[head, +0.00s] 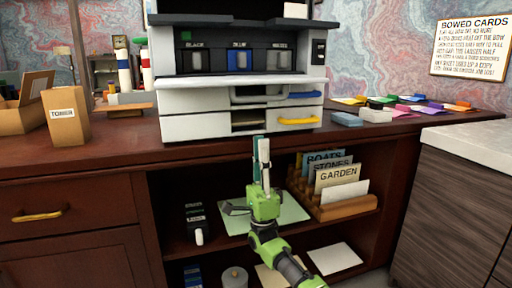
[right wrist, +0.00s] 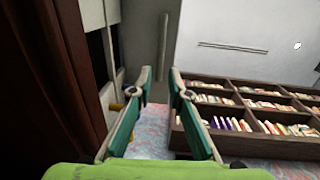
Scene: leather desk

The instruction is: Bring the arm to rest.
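My right gripper (head: 260,142) is upright in front of the desk's open shelves, with its green body low and its fingertips pointing up, overlapping the printer's lower front in the head view. In the right wrist view its two teal fingers (right wrist: 160,74) stand apart with nothing between them, so it is open and empty. My right arm comes in from the bottom of the head view. My left gripper and left arm are not in view.
A printer (head: 240,85) with a yellow-handled drawer (head: 298,121) stands on the dark desk (head: 100,155). A grey-brown cabinet (head: 460,190) stands at right.

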